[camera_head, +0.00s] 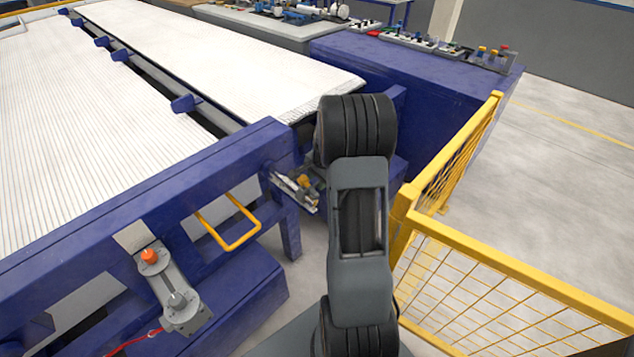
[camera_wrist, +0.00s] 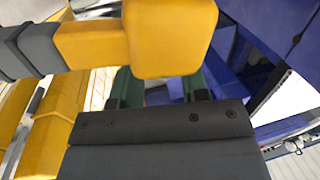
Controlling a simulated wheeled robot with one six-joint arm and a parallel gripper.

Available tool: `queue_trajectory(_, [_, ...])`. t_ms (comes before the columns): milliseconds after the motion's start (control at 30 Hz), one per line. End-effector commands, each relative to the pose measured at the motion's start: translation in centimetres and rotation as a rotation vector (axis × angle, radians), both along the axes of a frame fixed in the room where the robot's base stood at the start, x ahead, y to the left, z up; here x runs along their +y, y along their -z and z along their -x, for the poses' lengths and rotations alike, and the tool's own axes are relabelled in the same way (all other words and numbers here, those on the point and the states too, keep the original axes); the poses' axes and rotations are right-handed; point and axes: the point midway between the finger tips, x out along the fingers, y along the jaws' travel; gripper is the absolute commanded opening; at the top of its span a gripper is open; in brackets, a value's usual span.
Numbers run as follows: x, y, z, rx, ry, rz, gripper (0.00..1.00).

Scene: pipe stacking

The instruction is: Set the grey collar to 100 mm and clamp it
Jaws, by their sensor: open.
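In the head view a small silver mechanism (camera_head: 296,190) with a yellow part (camera_head: 305,182) is fixed at the corner of the blue frame, just left of my arm. I cannot make out the grey collar or a scale there. In the wrist view a large yellow block (camera_wrist: 172,38) with a dark grey stepped piece (camera_wrist: 22,52) at its left crosses the top, close to the camera. I cannot tell whether that grey piece is the collar. My gripper (camera_wrist: 160,85) is open; its two green-and-black fingers point away behind the yellow block, which hides their tips.
More yellow parts (camera_wrist: 55,115) stand at left in the wrist view. A blue frame (camera_head: 150,195) holds beds of white pipes (camera_head: 220,55). A grey unit with an orange knob (camera_head: 150,256) and a yellow handle (camera_head: 240,235) are at left. A yellow mesh fence (camera_head: 500,270) stands close at right.

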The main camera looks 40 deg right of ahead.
Motion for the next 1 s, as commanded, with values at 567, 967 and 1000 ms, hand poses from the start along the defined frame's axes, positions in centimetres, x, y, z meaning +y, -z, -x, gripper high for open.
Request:
queue_trajectory(567, [0.1, 1.6, -0.3, 0.0, 0.0, 0.0, 0.4])
queue_trajectory(967, [0.1, 1.6, -0.3, 0.0, 0.0, 0.0, 0.02])
queue_trajectory(1000, [0.1, 1.6, -0.3, 0.0, 0.0, 0.0, 0.0])
